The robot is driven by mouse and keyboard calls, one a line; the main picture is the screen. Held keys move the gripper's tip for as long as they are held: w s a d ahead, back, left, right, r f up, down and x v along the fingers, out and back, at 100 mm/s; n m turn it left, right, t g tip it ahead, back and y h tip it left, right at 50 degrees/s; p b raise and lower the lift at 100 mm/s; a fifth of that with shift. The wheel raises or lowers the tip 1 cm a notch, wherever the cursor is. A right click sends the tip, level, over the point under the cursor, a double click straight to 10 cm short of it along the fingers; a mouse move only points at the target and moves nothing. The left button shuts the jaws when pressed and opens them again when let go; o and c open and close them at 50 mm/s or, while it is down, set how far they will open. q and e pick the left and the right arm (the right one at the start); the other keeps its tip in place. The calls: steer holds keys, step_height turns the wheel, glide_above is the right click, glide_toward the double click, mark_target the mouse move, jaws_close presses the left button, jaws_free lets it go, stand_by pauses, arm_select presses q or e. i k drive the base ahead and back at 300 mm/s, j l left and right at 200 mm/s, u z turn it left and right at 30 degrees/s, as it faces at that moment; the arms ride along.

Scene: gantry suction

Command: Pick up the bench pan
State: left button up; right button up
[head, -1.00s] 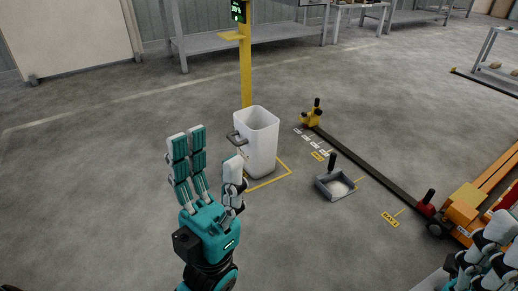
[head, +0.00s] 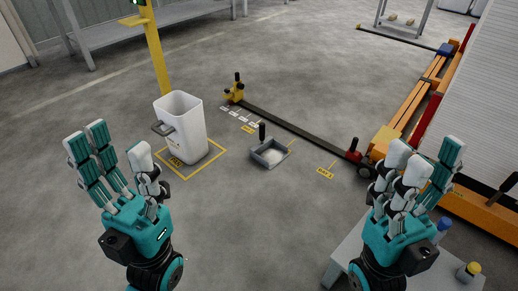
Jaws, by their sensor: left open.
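A small grey open pan (head: 270,153) with an upright black handle sits on the floor near the middle of the head view. It is the only pan in view. My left gripper (head: 116,152) is open and empty at the lower left, with its fingers pointing up. My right gripper (head: 426,158) is at the lower right, and its fingers look spread and empty. Both grippers are apart from the pan.
A white bin (head: 181,128) stands in a yellow floor outline left of the pan. A dark rail (head: 300,132) runs behind the pan to an orange frame (head: 435,85). A grey table (head: 346,258) with capped bottles is at lower right. Floor before the pan is clear.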

mark_target(270, 153)
steer(key=i+j, duration=0.3)
steer(key=j, duration=0.15)
steer(key=i+j, duration=0.35)
steer(key=i+z, duration=0.1)
steer(key=i, duration=1.1)
steer(key=i+l, duration=0.4)
steer(key=i, duration=0.05)
